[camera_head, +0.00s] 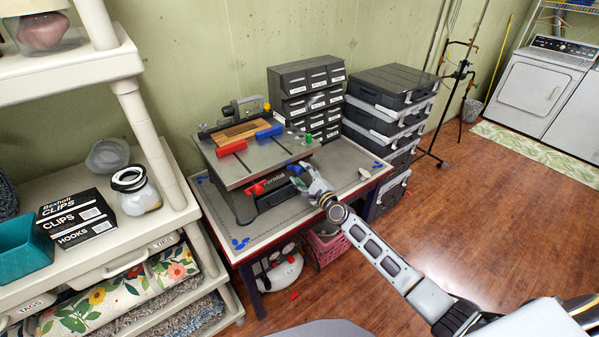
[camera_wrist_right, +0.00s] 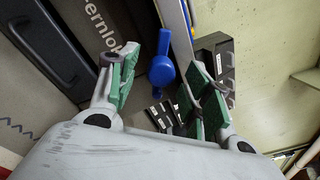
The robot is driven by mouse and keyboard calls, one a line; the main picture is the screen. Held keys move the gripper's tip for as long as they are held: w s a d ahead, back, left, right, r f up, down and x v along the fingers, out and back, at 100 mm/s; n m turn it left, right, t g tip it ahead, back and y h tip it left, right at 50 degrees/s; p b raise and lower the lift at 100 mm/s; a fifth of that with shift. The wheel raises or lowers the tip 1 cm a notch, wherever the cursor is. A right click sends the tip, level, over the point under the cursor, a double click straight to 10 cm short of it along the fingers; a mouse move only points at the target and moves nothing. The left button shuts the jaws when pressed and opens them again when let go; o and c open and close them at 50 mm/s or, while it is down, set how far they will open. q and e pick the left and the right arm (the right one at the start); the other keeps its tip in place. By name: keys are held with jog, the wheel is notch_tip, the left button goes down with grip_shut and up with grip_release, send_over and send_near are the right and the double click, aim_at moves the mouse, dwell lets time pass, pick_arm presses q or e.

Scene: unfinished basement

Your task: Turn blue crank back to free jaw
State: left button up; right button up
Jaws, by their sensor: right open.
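A grey bench vise table (camera_head: 265,160) stands on the workbench, with a striped wooden piece (camera_head: 241,131) on top beside a red block (camera_head: 233,147) and a blue block (camera_head: 270,132). A red crank (camera_head: 257,189) shows on its front. In the right wrist view the blue crank (camera_wrist_right: 162,72) lies between the open green-padded fingers of my right gripper (camera_wrist_right: 164,60), with gaps on both sides. In the head view my right gripper (camera_head: 308,178) is at the vise's front right. My left gripper is out of view.
A dark drawer cabinet (camera_head: 308,90) and stacked black cases (camera_head: 392,90) stand behind and right of the vise. A cream shelf (camera_head: 165,205) with boxes and a jar is close on the left. Open wooden floor (camera_head: 500,220) lies to the right.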

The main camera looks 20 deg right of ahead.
jog(key=shift+x, duration=1.15)
jog(key=c, duration=1)
jog(key=shift+c, duration=0.2)
jog(key=shift+n+b, duration=0.3)
